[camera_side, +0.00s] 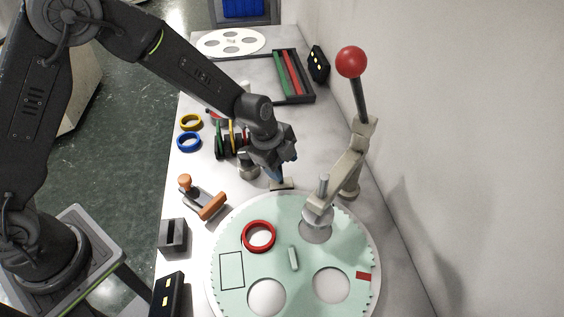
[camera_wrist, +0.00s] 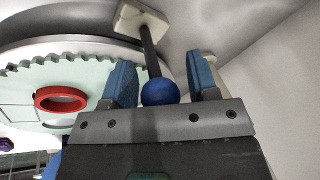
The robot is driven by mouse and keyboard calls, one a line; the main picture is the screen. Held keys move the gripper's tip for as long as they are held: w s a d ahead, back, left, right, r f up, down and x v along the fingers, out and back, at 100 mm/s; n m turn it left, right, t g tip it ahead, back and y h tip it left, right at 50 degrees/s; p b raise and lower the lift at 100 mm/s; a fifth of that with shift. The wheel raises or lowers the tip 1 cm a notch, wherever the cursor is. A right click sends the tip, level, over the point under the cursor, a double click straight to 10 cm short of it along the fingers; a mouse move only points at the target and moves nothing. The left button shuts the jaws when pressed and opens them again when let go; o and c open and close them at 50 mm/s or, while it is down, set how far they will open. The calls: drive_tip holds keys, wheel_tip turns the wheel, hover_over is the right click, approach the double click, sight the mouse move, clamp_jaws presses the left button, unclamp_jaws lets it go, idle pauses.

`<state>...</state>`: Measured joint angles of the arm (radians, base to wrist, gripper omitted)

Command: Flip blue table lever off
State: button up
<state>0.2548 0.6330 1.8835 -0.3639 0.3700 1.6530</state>
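In the wrist view, the blue lever (camera_wrist: 160,92) has a blue ball on a dark rod rising from a pale base plate (camera_wrist: 140,20). My gripper (camera_wrist: 161,66) is open, with one blue finger on each side of the ball and rod. A gap shows on both sides, wider on the right. In the side view, my gripper (camera_side: 284,165) is low over a small beige base (camera_side: 282,184) behind the toothed disc; the ball is hidden there.
A pale green toothed disc (camera_side: 232,300) bears a red ring (camera_side: 258,236). A beige arm with a red knob (camera_side: 351,62) stands right of my gripper. An orange-handled stamp (camera_side: 211,206), a ring rack (camera_side: 219,143) and blue ring (camera_side: 188,142) lie left. The wall bounds the right.

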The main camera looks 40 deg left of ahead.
drive_tip(key=shift+o, duration=0.2)
drive_tip(key=v, duration=1.3)
drive_tip(key=shift+r, duration=0.4)
drive_tip(key=shift+s+a, duration=0.1)
drive_tip(key=shift+c, duration=0.3)
drive_tip(key=shift+c, duration=0.8)
drive_tip(key=w+d+m+g, duration=0.1)
drive_tip(key=w+d+m, duration=0.1)
drive_tip(key=w, duration=0.1)
drive_tip(key=w+d+r+m+g+y, duration=0.1)
drive_tip(key=w+d+m, duration=0.1)
drive_tip(key=w+d+r+m+g+y, duration=0.1)
drive_tip(key=w+d+m, duration=0.1)
drive_tip(key=w, duration=0.1)
drive_tip(key=shift+w+r, duration=0.25)
drive_tip(key=shift+w, duration=0.1)
clamp_jaws()
drive_tip(key=shift+w+d+r+m+g+y, duration=0.2)
drive_tip(key=shift+d+m+g+y, duration=0.15)
drive_tip(key=shift+m, duration=0.2)
drive_tip(key=shift+w+d+r+m+g+y, duration=0.1)
drive_tip(key=shift+w+d+m+g+y, duration=0.2)
drive_tip(key=shift+m, duration=0.25)
